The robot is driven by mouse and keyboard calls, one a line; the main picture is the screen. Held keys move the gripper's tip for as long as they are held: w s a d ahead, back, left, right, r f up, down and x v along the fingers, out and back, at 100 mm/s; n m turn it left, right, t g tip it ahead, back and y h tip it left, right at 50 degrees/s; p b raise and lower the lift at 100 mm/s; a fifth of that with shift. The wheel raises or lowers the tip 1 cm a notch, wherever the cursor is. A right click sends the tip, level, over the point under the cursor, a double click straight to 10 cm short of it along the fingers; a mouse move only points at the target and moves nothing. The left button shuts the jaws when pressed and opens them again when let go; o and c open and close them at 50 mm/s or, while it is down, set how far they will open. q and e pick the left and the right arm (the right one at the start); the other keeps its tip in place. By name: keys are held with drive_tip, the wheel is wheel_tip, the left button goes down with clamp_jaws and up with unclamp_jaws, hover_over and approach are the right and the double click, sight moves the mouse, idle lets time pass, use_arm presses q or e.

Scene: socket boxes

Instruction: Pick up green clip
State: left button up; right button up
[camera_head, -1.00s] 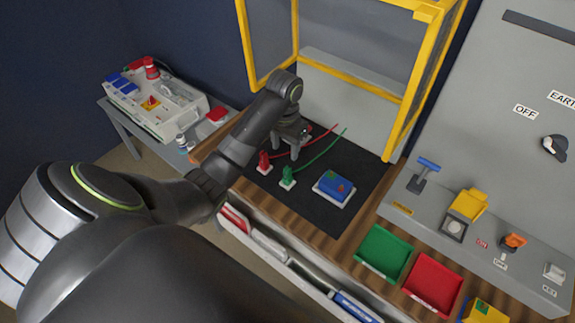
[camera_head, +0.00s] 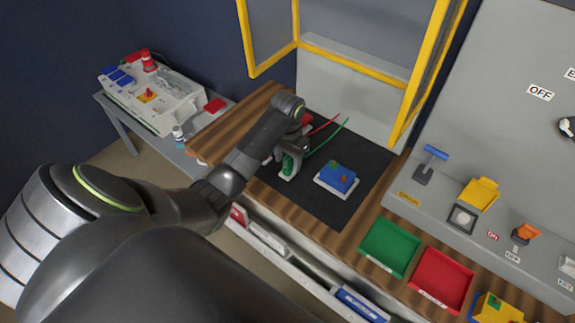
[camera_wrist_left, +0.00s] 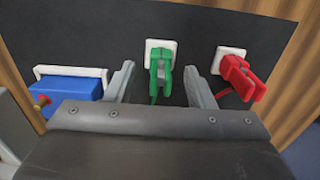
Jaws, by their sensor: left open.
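The green clip (camera_head: 288,163) stands on a white base on the black mat (camera_head: 330,212), with a green wire running from it. In the left wrist view the green clip (camera_wrist_left: 161,72) shows between the two open fingers of my left gripper (camera_wrist_left: 160,85), with a gap on each side. In the head view my left gripper (camera_head: 287,158) is over the clip and partly hides it. The red clip (camera_wrist_left: 240,77) stands to the right, just outside the right finger in the wrist view. I do not see my right gripper.
A blue box (camera_head: 337,178) on a white base sits on the mat, right of the green clip. Green (camera_head: 389,247) and red (camera_head: 442,280) trays stand at the bench front. A yellow-framed guard (camera_head: 350,65) rises behind the mat.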

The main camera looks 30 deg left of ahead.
sight(288, 157)
use_arm(q)
drive_tip(key=shift+f, duration=0.5)
drive_tip(key=c, duration=1)
drive_tip(key=shift+r, duration=0.1)
wheel_tip(288, 157, up, 6)
drive_tip(key=shift+f, duration=0.1)
wheel_tip(288, 157, up, 3)
drive_tip(key=shift+f+p, duration=0.1)
drive_tip(key=shift+p, duration=1)
drive_tip(key=shift+r+p, duration=0.65)
drive_tip(key=shift+r, duration=0.05)
